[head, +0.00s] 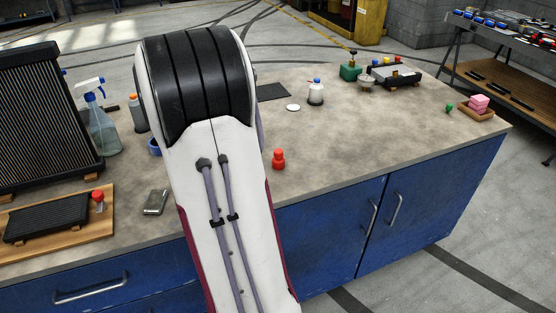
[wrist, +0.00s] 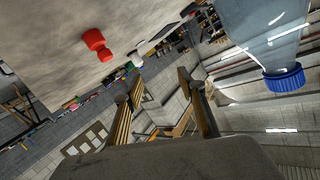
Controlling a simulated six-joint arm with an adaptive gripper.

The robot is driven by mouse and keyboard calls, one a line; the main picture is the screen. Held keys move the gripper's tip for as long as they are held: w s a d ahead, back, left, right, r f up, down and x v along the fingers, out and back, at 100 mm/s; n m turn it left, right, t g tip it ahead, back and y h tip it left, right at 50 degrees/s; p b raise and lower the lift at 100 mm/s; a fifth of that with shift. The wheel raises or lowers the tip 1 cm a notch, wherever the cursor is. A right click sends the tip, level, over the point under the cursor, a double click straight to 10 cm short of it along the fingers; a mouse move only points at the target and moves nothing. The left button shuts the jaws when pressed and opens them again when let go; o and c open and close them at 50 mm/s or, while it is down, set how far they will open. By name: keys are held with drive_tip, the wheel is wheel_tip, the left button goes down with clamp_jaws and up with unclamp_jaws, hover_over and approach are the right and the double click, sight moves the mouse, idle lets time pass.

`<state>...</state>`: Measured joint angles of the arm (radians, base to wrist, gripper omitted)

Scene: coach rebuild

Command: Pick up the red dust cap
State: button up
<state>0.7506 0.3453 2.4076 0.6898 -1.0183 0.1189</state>
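A red knob-shaped piece (head: 278,160), which looks like the dust cap, stands upright on the worktop near its front edge, just right of my arm in the head view. A red piece of similar shape (wrist: 97,44) shows at the upper left of the wrist view, on the tilted worktop surface. My gripper (wrist: 162,95) is open, with nothing between its fingers, and the red piece lies apart from it. In the head view my gripper is hidden behind my own arm. Another small red-topped item (head: 98,200) stands on the wooden board at the left.
A bottle with a blue cap (wrist: 284,78) looms close at the wrist view's upper right. A spray bottle (head: 103,130) and dark finned panel (head: 40,115) stand left. A grey metal item (head: 155,202) lies near the front edge. The worktop (head: 350,140) right of the red piece is clear.

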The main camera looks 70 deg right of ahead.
sight(276, 156)
drive_tip(key=s+d+f+g, duration=0.1)
drive_tip(key=s+f, duration=0.1)
drive_tip(key=s+d+f+n+g+y, duration=0.1)
drive_tip(key=s+f, duration=0.1)
drive_tip(key=f, duration=0.1)
drive_tip(key=s+d+f+g, duration=0.1)
drive_tip(key=s+f, duration=0.1)
drive_tip(key=shift+s+f+n, duration=0.2)
drive_tip(key=shift+f+n, duration=0.1)
drive_tip(key=shift+d, duration=0.15)
drive_tip(key=shift+x, duration=1.2)
drive_tip(key=shift+s+f+x, duration=0.1)
drive_tip(key=shift+s+x, duration=0.05)
drive_tip(key=shift+x, duration=1.15)
drive_tip(key=shift+s+f+x, duration=0.1)
drive_tip(key=shift+f+x, duration=0.05)
drive_tip(key=shift+x, duration=1.15)
drive_tip(key=c, duration=0.9)
